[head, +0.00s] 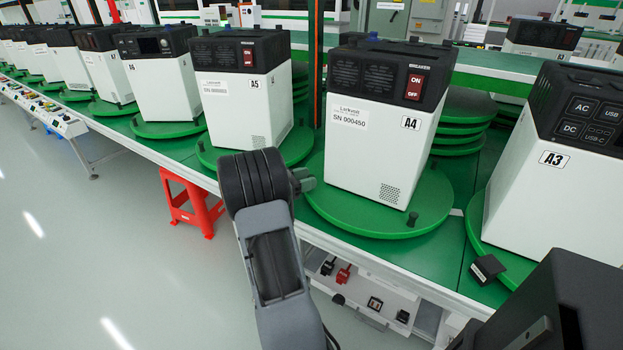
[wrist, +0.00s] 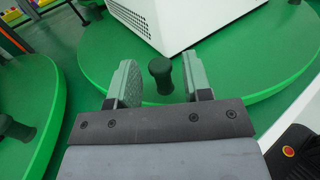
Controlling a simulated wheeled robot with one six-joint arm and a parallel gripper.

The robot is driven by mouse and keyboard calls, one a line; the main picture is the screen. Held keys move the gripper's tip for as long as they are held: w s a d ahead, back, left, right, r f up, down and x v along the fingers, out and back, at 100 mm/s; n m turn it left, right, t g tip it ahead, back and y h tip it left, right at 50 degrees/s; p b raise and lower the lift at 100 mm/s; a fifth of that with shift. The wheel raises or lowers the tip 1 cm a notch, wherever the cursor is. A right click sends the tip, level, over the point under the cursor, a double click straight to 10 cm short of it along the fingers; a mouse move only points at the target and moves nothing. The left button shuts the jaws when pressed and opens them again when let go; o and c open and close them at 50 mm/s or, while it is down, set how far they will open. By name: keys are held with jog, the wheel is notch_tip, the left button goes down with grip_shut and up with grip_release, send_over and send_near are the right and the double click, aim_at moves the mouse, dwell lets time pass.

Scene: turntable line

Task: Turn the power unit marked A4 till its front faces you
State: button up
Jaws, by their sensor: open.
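The power unit marked A4 (head: 375,150) is a white box with a black top. The side toward the head camera has a red breaker switch, a serial label and a small vent. It stands on a round green turntable (head: 440,200). One black knob (head: 412,219) shows on the near rim. My gripper (head: 305,180) is at the turntable's left rim, mostly behind my arm. In the wrist view my gripper (wrist: 158,82) is open. Another black knob (wrist: 160,70) of this turntable shows between its fingers, with a gap at each side. The unit's lower corner (wrist: 175,35) is just beyond.
Unit A5 (head: 245,95) stands on its own turntable to the left, and A3 (head: 555,180) to the right. A5's turntable (wrist: 30,100) also shows in the wrist view. Stacked green discs (head: 465,125) are behind A4. A shelf with small parts (head: 360,290) is under the table edge.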

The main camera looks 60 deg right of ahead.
jog(key=shift+x, duration=0.95)
grip_shut()
